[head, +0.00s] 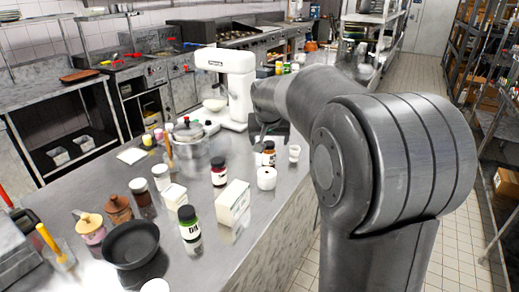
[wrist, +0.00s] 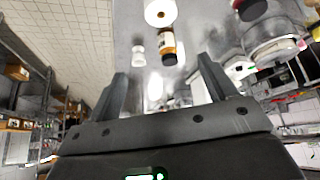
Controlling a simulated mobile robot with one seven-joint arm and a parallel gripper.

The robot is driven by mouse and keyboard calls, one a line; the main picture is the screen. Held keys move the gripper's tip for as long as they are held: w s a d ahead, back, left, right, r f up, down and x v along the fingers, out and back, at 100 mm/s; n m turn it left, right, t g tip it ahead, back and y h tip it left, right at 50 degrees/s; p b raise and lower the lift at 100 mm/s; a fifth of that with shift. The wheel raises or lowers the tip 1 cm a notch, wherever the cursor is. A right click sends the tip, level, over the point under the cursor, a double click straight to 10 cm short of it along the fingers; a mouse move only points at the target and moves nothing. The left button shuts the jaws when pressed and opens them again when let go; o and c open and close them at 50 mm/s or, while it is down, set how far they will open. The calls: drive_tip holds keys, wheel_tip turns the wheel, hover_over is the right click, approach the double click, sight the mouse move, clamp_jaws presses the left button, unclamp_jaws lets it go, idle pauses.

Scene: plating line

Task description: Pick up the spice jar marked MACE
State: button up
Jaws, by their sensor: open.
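Several small jars stand on the steel counter (head: 128,190); I cannot read MACE on any of them. In the head view, a brown jar with a pale label (head: 268,156) stands beyond a white roll, a dark-lidded jar (head: 219,174) stands left of it, and a green-banded jar (head: 189,228) stands nearer. My gripper (wrist: 164,82) is open and empty in the wrist view, fingers apart. The brown jar (wrist: 168,50) shows ahead, beyond the fingertips and apart from them. In the head view my gripper is largely hidden by my arm.
The white roll (head: 266,179) and a small white cup (head: 294,153) stand close to the brown jar. A white carton (head: 232,202), a steel pot (head: 191,150), a black pan (head: 131,244) and a white mixer (head: 238,85) also occupy the counter. Bare counter shows at the front right.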

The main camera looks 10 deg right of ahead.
drive_tip(key=m, duration=0.1)
approach(269, 148)
drive_tip(key=x, duration=0.8)
drive_tip(key=shift+w+f, duration=0.1)
drive_tip(key=shift+f, duration=0.1)
drive_tip(key=shift+w+x, duration=0.25)
drive_tip(key=shift+x, duration=2.55)
drive_tip(key=shift+r, duration=0.15)
drive_tip(key=shift+h, duration=0.3)
drive_tip(key=c, duration=1.2)
